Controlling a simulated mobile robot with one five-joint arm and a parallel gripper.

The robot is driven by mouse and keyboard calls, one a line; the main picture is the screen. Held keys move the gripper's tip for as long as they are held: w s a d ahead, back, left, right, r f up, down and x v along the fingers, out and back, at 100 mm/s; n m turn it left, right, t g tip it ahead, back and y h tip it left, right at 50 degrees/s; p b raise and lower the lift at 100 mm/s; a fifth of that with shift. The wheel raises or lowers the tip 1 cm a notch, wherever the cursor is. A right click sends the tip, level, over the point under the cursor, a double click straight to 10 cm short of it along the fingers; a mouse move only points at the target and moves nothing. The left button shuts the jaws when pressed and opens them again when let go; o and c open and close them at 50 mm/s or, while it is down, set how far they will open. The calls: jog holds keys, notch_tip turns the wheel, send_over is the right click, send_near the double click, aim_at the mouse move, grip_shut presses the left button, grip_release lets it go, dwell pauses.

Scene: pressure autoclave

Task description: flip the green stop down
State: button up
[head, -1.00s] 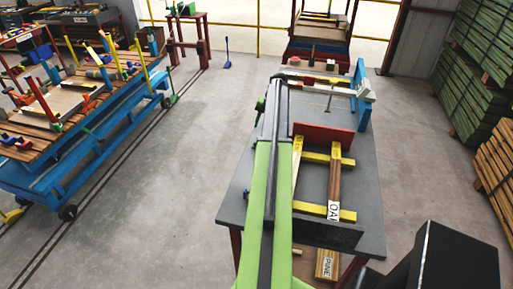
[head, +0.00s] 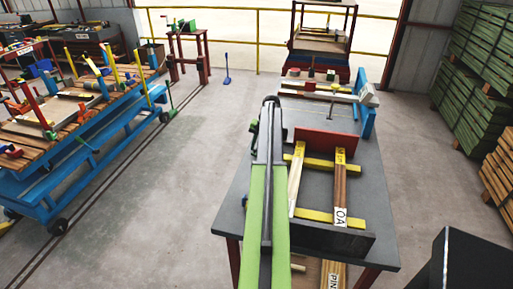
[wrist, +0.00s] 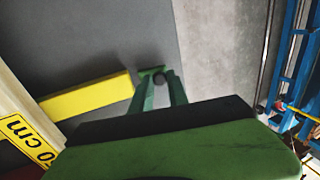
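My green and black arm reaches forward over the left side of the grey workbench (head: 375,200) in the head view; its end hides what lies beneath. In the wrist view, the two dark green fingers of my gripper (wrist: 160,80) stand apart. In the head view, a dark green part (head: 252,128) at the bench's left edge may be the green stop. Its tilt is unclear.
Two labelled wooden strips (head: 340,185) lie across yellow bars on the bench, near a red plate (head: 327,144). A blue upright (head: 369,115) stands at the right. A blue cart (head: 85,170) with tools is at the left. The floor between cart and bench is clear.

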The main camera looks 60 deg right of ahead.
grip_shut()
jog(key=shift+w+a+f+g, duration=0.15)
jog(key=shift+w+g, duration=0.25)
jog(key=shift+g, duration=0.2)
jog(key=shift+w+f+g+h, duration=0.25)
jog(key=shift+g+h, duration=0.05)
jog(key=shift+g, duration=0.1)
jog(key=shift+a+f+g, duration=0.1)
jog(key=shift+g, duration=0.4)
jog(key=o, duration=0.5)
grip_release()
jog(key=shift+o, duration=0.2)
